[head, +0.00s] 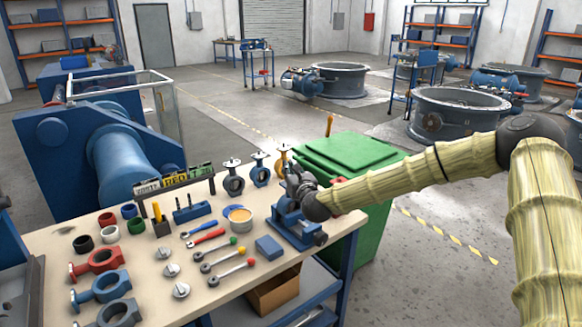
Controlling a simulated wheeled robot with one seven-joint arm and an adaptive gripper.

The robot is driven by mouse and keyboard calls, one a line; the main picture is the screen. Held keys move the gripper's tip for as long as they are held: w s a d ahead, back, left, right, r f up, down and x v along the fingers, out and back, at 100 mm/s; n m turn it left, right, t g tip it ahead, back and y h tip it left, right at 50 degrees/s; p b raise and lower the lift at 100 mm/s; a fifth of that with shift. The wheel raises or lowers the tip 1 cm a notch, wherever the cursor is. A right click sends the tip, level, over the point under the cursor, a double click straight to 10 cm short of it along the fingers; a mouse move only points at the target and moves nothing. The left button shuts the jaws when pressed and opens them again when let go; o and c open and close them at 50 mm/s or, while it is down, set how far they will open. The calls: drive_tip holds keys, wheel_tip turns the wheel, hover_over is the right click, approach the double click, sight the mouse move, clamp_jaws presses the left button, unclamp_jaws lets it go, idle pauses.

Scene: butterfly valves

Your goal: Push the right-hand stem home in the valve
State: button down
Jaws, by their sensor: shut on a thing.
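My gripper (299,184) is at the right end of the workbench, just above the blue vise (296,230). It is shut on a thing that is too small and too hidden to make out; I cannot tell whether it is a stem. Three small butterfly valves stand in a row along the back edge: a dark one (234,182), a blue one (260,172) and a yellow one (283,160). My gripper is close to the right of the yellow valve in the picture. How deep any stem sits in its valve cannot be seen.
On the workbench (215,290) lie rods with coloured ball ends (230,268), wrenches (204,237), a round tin (238,217), a blue block (269,247) and coloured rings (129,211). A labelled rack (174,180) stands behind them. A green bin (350,160) stands beyond the right end.

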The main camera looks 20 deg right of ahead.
drive_tip(key=shift+s+f+b, duration=0.1)
drive_tip(key=shift+f+b, duration=1.2)
drive_tip(key=shift+f, duration=0.15)
idle(1.2)
